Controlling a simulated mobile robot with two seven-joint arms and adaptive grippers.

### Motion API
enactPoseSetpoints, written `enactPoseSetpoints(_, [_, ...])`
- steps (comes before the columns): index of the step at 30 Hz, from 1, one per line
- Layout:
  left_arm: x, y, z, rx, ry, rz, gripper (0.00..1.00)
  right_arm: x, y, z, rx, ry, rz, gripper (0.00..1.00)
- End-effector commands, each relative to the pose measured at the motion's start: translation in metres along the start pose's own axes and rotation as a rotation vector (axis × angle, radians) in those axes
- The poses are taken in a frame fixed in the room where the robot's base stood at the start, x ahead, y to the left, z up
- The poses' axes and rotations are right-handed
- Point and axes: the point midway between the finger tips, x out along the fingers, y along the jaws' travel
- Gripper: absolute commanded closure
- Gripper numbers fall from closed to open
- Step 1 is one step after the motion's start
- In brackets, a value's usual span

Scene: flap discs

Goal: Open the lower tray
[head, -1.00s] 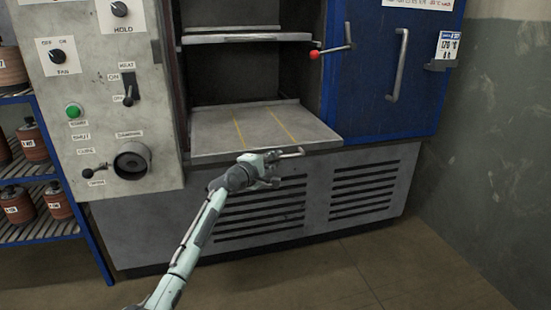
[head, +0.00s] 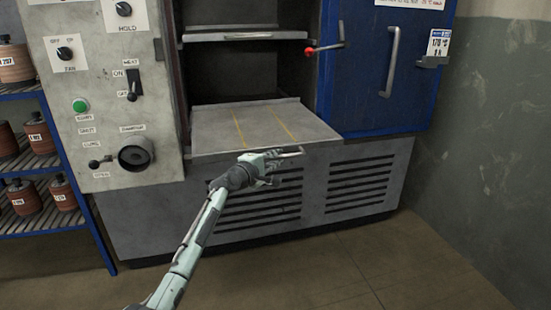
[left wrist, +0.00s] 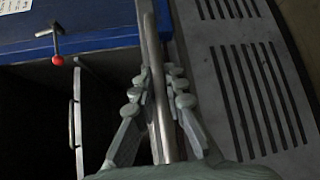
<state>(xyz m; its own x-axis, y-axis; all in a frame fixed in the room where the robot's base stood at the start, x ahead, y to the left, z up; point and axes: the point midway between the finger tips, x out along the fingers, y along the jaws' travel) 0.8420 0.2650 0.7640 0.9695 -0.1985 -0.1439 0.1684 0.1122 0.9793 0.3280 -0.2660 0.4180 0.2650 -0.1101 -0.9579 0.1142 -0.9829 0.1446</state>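The lower tray (head: 262,128) is a flat grey plate with two yellow lines at the bottom of the oven opening, and nothing lies on it. Its bar handle (head: 292,153) runs along the front edge. My left gripper (head: 268,165) is at this handle, reaching up from below. In the left wrist view the handle (left wrist: 152,45) passes between the two fingers (left wrist: 157,84), whose pads sit close against it on both sides. The fingers look shut on it. The contact faces are partly hidden. My right gripper is in neither view.
An upper rack (head: 250,36) spans the opening. A red-knobbed lever (head: 309,52) sticks out by the blue door (head: 370,85), right of the opening. The floor in front is clear.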

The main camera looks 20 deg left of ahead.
Motion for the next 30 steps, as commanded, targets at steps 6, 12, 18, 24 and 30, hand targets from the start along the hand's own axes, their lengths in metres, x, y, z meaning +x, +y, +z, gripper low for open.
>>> enactPoseSetpoints(6, [0.000,0.000,0.000,0.000,0.001,0.000,0.68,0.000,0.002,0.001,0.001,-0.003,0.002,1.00])
enactPoseSetpoints(12, [0.000,0.000,0.000,0.000,0.000,0.000,0.68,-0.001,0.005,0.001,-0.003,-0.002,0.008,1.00])
enactPoseSetpoints(18, [-0.014,-0.001,0.000,0.000,0.000,0.001,0.68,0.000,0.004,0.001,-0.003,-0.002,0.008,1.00])
enactPoseSetpoints(24, [-0.055,-0.001,-0.001,0.002,0.001,0.000,0.68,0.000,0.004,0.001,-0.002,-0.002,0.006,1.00])
enactPoseSetpoints(30, [-0.095,-0.001,0.000,0.001,0.001,0.000,0.68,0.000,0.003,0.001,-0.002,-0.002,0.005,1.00])
